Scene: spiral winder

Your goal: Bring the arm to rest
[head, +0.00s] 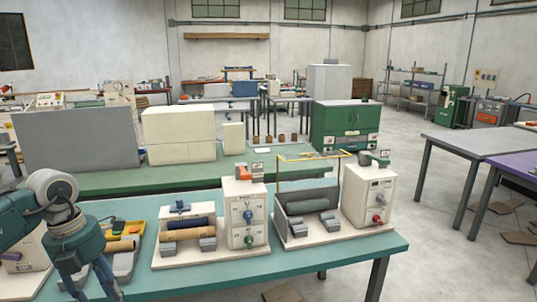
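My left arm (52,200) comes in from the left edge, with a teal link and a pale rounded joint. Its gripper (97,290) points down at the bottom left, in front of the teal bench (300,268). Its dark fingers are spread with a gap between them, and I see nothing held in them. The fingertips are close to the bottom edge of the picture. The gripper hides part of the grey device behind it. My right gripper is not in view.
Two winder machines with white control boxes (245,212) (368,195) stand on the bench. A yellow wire frame (314,156) rises over the right machine.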

